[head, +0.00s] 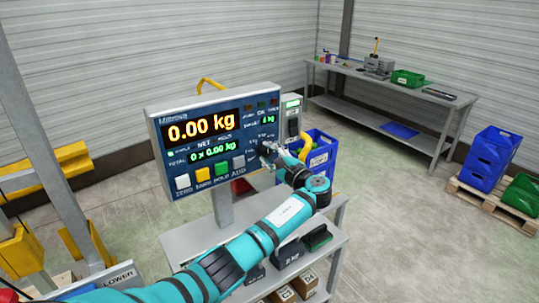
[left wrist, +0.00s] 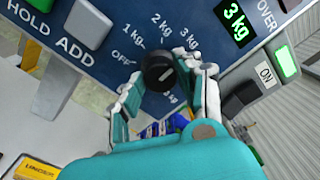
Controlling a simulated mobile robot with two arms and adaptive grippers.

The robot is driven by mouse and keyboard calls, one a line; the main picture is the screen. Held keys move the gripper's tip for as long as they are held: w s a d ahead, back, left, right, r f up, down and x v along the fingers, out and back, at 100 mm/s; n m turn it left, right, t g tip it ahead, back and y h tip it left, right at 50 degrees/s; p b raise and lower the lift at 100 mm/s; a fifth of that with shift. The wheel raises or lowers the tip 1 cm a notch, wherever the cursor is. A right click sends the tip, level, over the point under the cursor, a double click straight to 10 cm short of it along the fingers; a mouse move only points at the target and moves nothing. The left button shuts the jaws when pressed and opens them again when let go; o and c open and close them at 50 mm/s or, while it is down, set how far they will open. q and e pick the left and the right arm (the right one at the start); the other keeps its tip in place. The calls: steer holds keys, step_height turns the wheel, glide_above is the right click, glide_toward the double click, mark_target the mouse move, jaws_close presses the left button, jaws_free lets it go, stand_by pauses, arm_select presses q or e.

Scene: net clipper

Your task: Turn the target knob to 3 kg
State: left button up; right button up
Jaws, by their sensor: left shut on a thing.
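The target knob (left wrist: 158,72) is a round black dial with a pale pointer line on the blue panel. Marks OFF, 1 kg, 2 kg and 3 kg surround it, with another mark below it partly covered. The pointer line slants to the upper right, on the 3 kg side. The small green readout (left wrist: 235,22) shows 3 kg in the left wrist view. My left gripper (left wrist: 165,92) is shut on the knob, one finger on each side. In the head view my left gripper (head: 268,151) reaches the panel's lower right. My right gripper is not in view.
The display box (head: 213,118) shows 0.00 kg, with several coloured buttons below. A green-lit ON switch (left wrist: 267,75) sits right of the knob. A blue crate (head: 322,150) stands behind my arm. A grey workbench (head: 390,108) and stacked blue crates (head: 490,155) are farther right.

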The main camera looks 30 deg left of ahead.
arm_select(q)
steer(key=o, duration=1.1)
steer(key=shift+o, duration=0.2)
steer(key=shift+d, duration=0.15)
steer(key=v, duration=1.2)
steer(key=shift+f, duration=0.1)
